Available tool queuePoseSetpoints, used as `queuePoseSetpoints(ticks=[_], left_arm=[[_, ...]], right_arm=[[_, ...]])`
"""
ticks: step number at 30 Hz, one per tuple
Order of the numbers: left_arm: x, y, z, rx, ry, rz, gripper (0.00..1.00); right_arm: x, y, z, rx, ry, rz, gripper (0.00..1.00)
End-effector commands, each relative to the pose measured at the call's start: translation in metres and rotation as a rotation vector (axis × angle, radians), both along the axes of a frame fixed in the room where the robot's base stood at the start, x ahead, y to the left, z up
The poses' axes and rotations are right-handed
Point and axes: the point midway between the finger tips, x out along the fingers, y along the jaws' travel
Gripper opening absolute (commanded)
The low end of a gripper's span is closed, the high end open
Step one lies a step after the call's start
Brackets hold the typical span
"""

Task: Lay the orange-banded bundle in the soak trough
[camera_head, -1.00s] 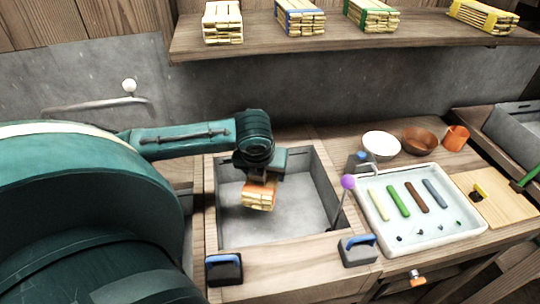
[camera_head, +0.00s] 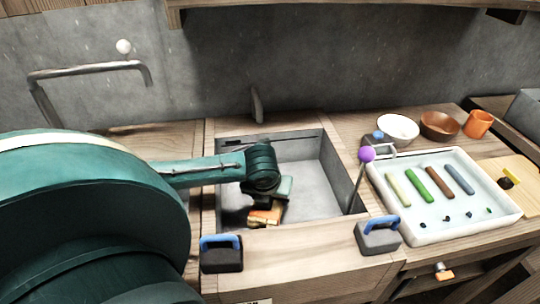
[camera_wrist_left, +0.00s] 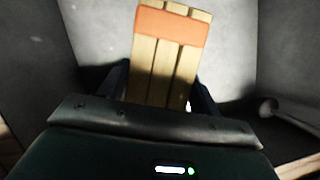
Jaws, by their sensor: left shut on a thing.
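The orange-banded bundle (camera_head: 265,215) is a stack of pale wooden sticks with an orange band. It is low inside the grey soak trough (camera_head: 323,180), near the front left part of the basin. My left gripper (camera_head: 262,206) is down in the trough and shut on the bundle. In the left wrist view the bundle (camera_wrist_left: 172,28) stands out between the two dark fingers (camera_wrist_left: 162,92), its orange band near the far end. I cannot tell whether the bundle touches the trough floor. My right gripper is in no view.
Two blue-handled blocks (camera_head: 221,253) (camera_head: 379,236) sit on the trough's front ledge. A purple-knobbed rod (camera_head: 366,155) rises at the trough's right side. A white tray of coloured sticks (camera_head: 448,231) and bowls (camera_head: 398,127) stand right. A bent pipe (camera_head: 90,68) is at left.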

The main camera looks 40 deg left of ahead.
Motion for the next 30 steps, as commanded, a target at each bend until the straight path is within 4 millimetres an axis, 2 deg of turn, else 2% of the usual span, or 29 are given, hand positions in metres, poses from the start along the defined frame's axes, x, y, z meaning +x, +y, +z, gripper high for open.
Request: queuePoseSetpoints(ticks=[5, 12, 22, 23, 30], left_arm=[[0.0, 0.0, -0.015, -0.001, 0.0, 0.0, 0.37], [0.0, 0.0, -0.046, -0.001, -0.001, 0.001, 0.37], [0.0, 0.0, -0.048, 0.0, -0.002, 0.0, 0.37], [0.0, 0.0, -0.048, 0.0, -0.001, 0.0, 0.66], [0.0, 0.0, -0.048, 0.0, -0.001, 0.0, 0.85]], right_arm=[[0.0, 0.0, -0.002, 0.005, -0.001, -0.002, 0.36], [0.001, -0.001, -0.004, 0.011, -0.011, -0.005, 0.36], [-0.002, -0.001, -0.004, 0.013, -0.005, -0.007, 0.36], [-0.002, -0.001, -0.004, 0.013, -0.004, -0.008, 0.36], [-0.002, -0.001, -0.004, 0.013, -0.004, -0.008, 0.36]])
